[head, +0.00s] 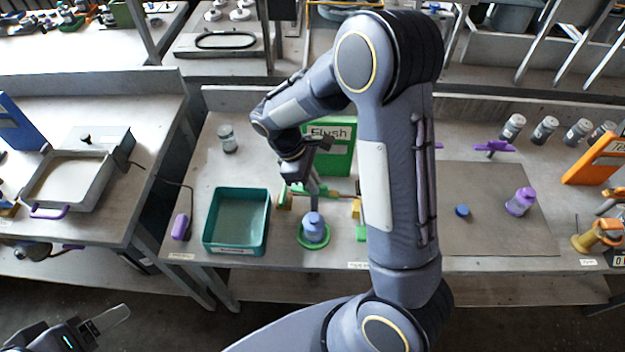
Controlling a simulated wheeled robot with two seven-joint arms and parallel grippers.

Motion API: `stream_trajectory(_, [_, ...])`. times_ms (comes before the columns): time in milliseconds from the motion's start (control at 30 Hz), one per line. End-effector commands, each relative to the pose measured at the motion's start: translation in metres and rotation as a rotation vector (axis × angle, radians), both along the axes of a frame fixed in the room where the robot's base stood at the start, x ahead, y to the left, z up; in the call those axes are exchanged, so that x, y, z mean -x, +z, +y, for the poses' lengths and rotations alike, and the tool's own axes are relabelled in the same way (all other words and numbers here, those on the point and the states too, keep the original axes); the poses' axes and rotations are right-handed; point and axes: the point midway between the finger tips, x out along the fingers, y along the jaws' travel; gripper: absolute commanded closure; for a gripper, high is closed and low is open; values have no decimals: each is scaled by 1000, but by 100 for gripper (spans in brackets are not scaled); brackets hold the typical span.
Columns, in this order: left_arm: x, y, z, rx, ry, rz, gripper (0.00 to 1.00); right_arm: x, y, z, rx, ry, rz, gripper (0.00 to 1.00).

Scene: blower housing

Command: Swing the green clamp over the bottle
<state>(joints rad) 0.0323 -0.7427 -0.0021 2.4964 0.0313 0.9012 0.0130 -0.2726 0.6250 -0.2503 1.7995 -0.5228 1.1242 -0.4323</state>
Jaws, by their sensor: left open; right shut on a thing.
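The bottle (313,224) is blue-purple and stands upright in a green ring (301,242) near the table's front edge. The green clamp (298,189) shows just behind the bottle, partly covered by my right gripper. My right gripper (313,187) points down there and is shut on the green clamp; the exact contact is small and partly hidden. Whether the clamp touches the bottle I cannot tell. My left gripper (104,326) is open and empty at the bottom left, away from the table.
A teal bin (238,250) stands left of the bottle, and a green "Flush" box (340,158) stands behind. My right arm hides the table's middle. A grey mat (490,235) at right holds a purple bottle (520,201) and a blue cap (462,211).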

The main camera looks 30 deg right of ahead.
Motion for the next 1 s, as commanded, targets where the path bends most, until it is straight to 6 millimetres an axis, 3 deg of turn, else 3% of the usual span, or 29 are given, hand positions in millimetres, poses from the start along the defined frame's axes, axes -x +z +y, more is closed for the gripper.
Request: stream_trajectory(1000, [0,0,0,0,0,0,27,-3,1,-6,-1,-955,-2,100])
